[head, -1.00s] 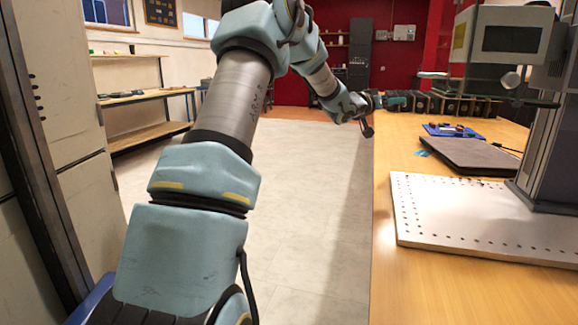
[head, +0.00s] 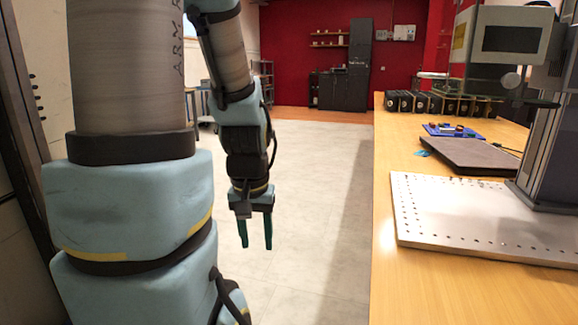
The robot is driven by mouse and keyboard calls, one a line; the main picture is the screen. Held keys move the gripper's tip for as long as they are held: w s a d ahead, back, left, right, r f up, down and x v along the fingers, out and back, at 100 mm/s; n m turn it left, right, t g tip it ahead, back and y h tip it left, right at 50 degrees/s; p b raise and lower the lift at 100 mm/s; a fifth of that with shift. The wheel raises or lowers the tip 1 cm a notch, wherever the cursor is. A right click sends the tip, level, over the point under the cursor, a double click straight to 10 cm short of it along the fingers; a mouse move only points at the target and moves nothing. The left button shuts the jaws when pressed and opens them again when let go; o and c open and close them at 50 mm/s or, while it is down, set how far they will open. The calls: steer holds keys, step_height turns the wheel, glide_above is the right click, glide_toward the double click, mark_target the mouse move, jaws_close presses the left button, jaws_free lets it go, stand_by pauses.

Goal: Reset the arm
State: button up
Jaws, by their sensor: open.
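My gripper (head: 256,236) hangs pointing down over the open floor, left of the wooden workbench (head: 395,290). Its two dark green fingers are apart, with nothing between them. My arm comes up large at the left of the head view and bends down to the gripper. The gripper touches nothing that I can see.
On the workbench stand the laser marker (head: 548,130) with its white perforated base plate (head: 480,218), a closed dark laptop (head: 470,153), a blue tray (head: 441,130) and a row of black boxes (head: 435,102). A cabinet edge (head: 22,130) is close at the left. The floor between is clear.

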step_height(320, 180, up, 21)
steer(key=p, duration=2.1)
steer(key=shift+r, duration=0.15)
